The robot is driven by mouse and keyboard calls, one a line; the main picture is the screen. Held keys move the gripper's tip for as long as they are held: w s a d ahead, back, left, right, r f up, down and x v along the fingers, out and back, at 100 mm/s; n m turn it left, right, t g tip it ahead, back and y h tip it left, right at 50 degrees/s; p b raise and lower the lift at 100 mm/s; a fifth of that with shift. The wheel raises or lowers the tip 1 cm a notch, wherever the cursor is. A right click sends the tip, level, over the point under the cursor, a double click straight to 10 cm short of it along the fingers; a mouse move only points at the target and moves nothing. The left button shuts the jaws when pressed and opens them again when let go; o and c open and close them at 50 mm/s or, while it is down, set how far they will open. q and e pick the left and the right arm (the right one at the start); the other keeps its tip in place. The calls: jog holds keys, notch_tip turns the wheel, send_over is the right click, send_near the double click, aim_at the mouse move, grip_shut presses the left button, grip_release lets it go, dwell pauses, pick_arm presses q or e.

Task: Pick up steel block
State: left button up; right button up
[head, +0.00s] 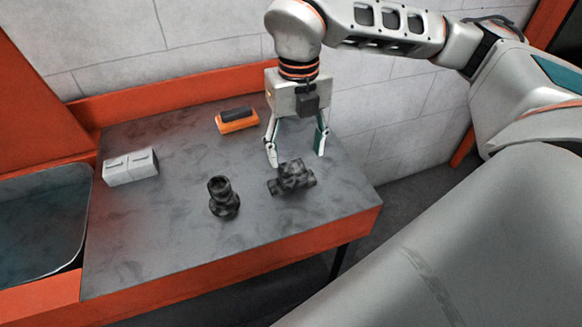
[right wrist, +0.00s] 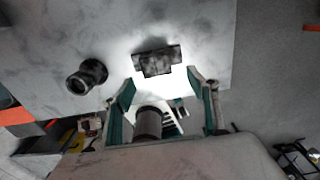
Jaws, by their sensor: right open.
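My right gripper (head: 297,157) points down over the grey table, open and empty. Just in front of it lies a dark, mottled, stepped metal piece (head: 291,178) with a raised middle. In the right wrist view this piece (right wrist: 157,61) is beyond the two spread fingertips (right wrist: 163,82), and nothing is between them. A pale grey block (head: 131,167) with two dark slots lies at the table's left, well away from the gripper. I cannot tell for certain which of the two is the steel block. My left gripper is not in view.
A dark round fitting (head: 223,197) stands left of the stepped piece; it also shows in the wrist view (right wrist: 86,76). An orange object with a dark top (head: 237,121) lies at the back. A dark basin (head: 42,220) is at the left. The table's front (head: 150,265) is clear.

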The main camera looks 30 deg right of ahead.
aim_at(292, 167)
jog(key=shift+w+d+f, duration=0.1)
jog(key=shift+d+f, duration=0.05)
jog(key=shift+d, duration=0.05)
notch_tip(292, 167, down, 2)
jog(key=shift+a+f, duration=0.15)
jog(key=shift+f, duration=0.1)
jog(key=f, duration=0.4)
jog(key=shift+w+a+f, duration=0.25)
jog(key=shift+w+f, duration=0.1)
jog(key=shift+f, duration=0.05)
jog(key=shift+c, duration=0.3)
grip_shut()
jog(key=shift+r, duration=0.1)
notch_tip(292, 167, up, 20)
jog(key=p, duration=0.1)
